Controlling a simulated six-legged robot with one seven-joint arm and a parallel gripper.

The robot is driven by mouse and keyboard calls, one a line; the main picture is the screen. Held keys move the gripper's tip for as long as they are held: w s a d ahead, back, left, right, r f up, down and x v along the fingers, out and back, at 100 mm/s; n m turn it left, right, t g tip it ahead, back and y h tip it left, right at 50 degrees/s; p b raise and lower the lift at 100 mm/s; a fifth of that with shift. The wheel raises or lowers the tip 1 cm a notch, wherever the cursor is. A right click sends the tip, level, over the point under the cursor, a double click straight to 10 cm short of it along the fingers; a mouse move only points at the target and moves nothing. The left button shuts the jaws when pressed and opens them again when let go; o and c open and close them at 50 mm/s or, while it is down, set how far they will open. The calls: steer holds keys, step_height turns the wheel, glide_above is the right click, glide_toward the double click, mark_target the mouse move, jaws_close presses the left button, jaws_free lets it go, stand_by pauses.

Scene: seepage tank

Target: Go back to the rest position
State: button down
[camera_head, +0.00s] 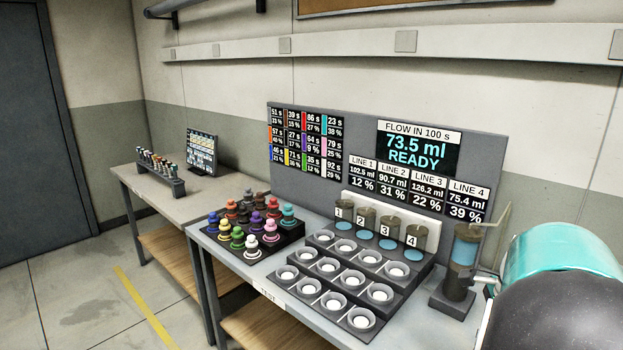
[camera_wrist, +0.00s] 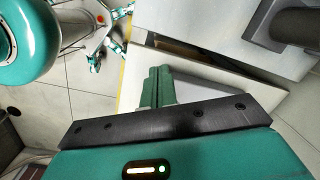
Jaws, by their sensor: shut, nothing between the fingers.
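My gripper (camera_wrist: 158,76) shows in the wrist view as two green fingers pressed together with nothing between them. It is over the edge of a pale table (camera_wrist: 190,68), and how far above it I cannot tell. In the head view my gripper is out of sight; only a teal and black part of my arm shows at the lower right.
A tray of coloured knobs (camera_head: 245,225) and a stepped block of empty round cups (camera_head: 345,278) stand on the table (camera_head: 232,262). A cylinder with blue liquid (camera_head: 464,262) is near my arm. A grey display panel (camera_head: 330,165) stands behind. Floor is free at left.

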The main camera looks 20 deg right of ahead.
steer(key=a+r+n+t, duration=0.2)
steer(key=a+r+n, duration=0.1)
steer(key=a+n, duration=0.9)
steer(key=a+r+n+t, duration=0.2)
steer(key=a+n, duration=1)
steer(key=a, duration=1.1)
steer(key=shift+s+a+r+n, duration=0.25)
steer(key=shift+r+n, duration=0.05)
steer(key=shift+r, duration=0.15)
steer(key=shift+d, duration=0.2)
